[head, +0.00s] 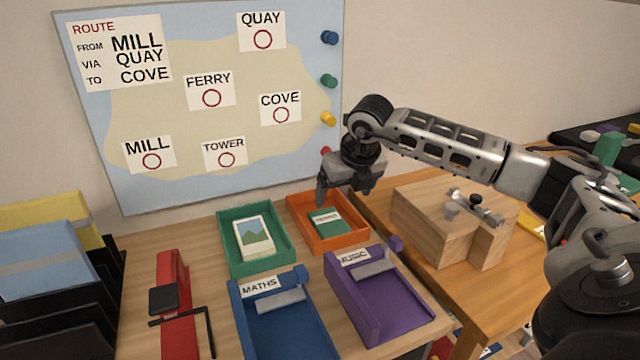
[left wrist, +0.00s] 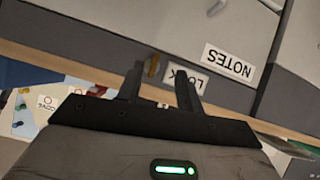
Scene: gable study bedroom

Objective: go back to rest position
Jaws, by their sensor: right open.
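My right arm reaches in from the right in the head view. Its gripper (head: 343,190) is open and empty, pointing down above the back edge of the orange tray (head: 296,222), in front of the map board. My left gripper (left wrist: 158,88) is not in the head view. In the left wrist view its two dark fingers stand apart with nothing between them. They point towards grey fronts (left wrist: 130,70) labelled NOTES (left wrist: 228,64) and another word partly hidden by a finger.
The desk holds a green tray (head: 226,254) with a picture card, blue MATHS (head: 240,318) and purple MUSIC (head: 372,325) trays, and a red clamp-like item (head: 178,310). A wooden block (head: 430,222) stands beneath my right forearm. The map board (head: 130,195) is behind.

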